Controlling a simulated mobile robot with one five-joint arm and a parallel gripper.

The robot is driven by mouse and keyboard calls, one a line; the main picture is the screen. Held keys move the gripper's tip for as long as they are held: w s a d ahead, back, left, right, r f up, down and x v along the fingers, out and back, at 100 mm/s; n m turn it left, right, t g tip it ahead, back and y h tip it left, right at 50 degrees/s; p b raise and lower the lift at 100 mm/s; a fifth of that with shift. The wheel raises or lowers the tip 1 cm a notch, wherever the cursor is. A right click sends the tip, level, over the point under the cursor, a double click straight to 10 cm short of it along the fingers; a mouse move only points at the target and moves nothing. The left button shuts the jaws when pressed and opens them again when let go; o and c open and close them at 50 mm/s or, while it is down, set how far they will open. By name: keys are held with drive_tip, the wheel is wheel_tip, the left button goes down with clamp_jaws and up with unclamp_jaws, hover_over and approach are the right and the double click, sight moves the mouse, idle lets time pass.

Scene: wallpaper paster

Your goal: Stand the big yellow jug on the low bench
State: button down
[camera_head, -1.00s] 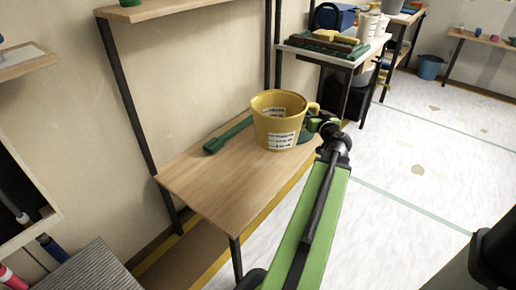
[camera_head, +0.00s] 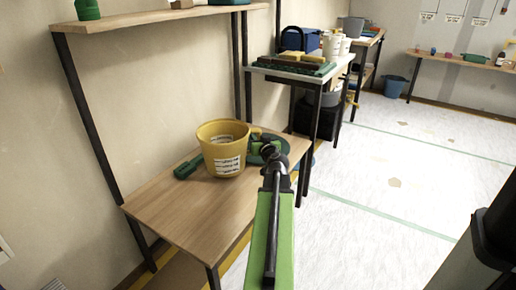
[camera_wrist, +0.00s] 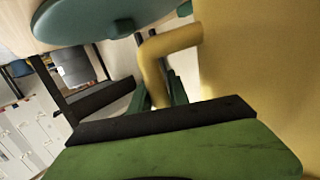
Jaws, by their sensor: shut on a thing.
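The big yellow jug (camera_head: 222,152), upright with white printed labels on its side, is over the low wooden bench (camera_head: 190,220). I cannot tell if its base touches the bench top. My gripper (camera_head: 257,138) is at the jug's right side and shut on its handle. In the wrist view the yellow handle (camera_wrist: 172,42) runs down between the gripper's fingers (camera_wrist: 160,95), with the jug's yellow wall (camera_wrist: 260,60) filling the right. The jug's base is not visible in the wrist view.
A green tool (camera_head: 186,168) lies on the bench just left of the jug, partly hidden by it. A teal round thing (camera_wrist: 95,18) is close by the gripper. A shelf (camera_head: 150,16) is above the bench. The front of the bench is clear.

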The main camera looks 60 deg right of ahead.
drive_tip(key=shift+f+b, duration=1.45)
drive_tip(key=shift+f, duration=0.45)
drive_tip(key=c, duration=1.3)
unclamp_jaws()
drive_tip(key=shift+r, duration=0.1)
drive_tip(key=shift+o, duration=0.2)
